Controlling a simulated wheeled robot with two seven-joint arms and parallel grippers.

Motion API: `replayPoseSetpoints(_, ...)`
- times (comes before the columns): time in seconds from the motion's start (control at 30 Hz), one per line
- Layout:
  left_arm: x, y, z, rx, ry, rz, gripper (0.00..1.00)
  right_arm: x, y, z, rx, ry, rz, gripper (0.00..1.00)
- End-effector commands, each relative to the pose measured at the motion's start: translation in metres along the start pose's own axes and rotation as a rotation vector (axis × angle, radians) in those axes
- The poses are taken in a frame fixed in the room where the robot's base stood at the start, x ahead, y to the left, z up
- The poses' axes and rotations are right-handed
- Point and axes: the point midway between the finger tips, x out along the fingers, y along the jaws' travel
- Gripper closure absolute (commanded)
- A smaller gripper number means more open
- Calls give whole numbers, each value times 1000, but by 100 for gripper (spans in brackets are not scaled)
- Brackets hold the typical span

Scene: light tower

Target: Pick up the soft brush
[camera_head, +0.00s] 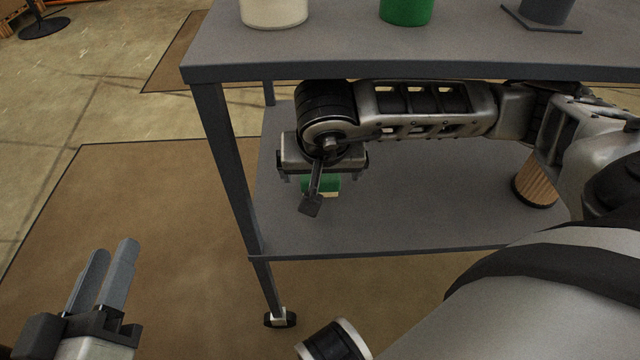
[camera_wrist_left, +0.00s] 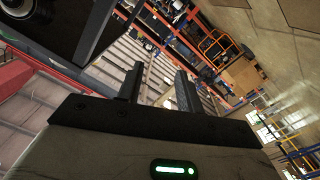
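A small green object with a pale lower part, likely the soft brush (camera_head: 328,184), shows on the lower shelf in the head view. My right gripper (camera_head: 322,172) hangs above it under the table top, pointing down. The gripper and a dark bracket on my wrist hide part of the brush. My left gripper (camera_head: 103,278) is off the table at the lower left, empty. In the left wrist view its fingers (camera_wrist_left: 157,88) are apart.
The dark grey table top (camera_head: 330,42) carries a white container (camera_head: 273,10), a green container (camera_head: 405,10) and a dark grey one (camera_head: 547,10). A wooden cylinder (camera_head: 536,186) stands at the right of the lower shelf (camera_head: 420,215). A table leg (camera_head: 232,170) is left of my right gripper.

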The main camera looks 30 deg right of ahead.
Motion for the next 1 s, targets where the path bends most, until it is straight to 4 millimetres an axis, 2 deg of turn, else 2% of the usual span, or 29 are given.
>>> replayPoseSetpoints(0.17,1,-1,-1,26,17,3,64,5,0,-11,2,0,1,6)
replayPoseSetpoints(0.23,2,-3,-2,49,37,5,64,14,0,-15,3,-2,1,6)
replayPoseSetpoints(0.3,7,-1,-17,129,113,32,64,28,0,-13,1,-4,2,6)
replayPoseSetpoints(0.5,10,3,-38,257,232,63,64,54,0,-14,1,-3,0,6)
replayPoseSetpoints(0.8,10,6,-44,281,255,68,64,56,0,-15,-1,-2,-1,6)
replayPoseSetpoints(0.93,10,5,-44,280,254,67,64,56,0,-15,0,-2,-1,43)
replayPoseSetpoints(1.0,10,5,-44,280,254,67,64,56,0,-14,0,-2,-1,56)
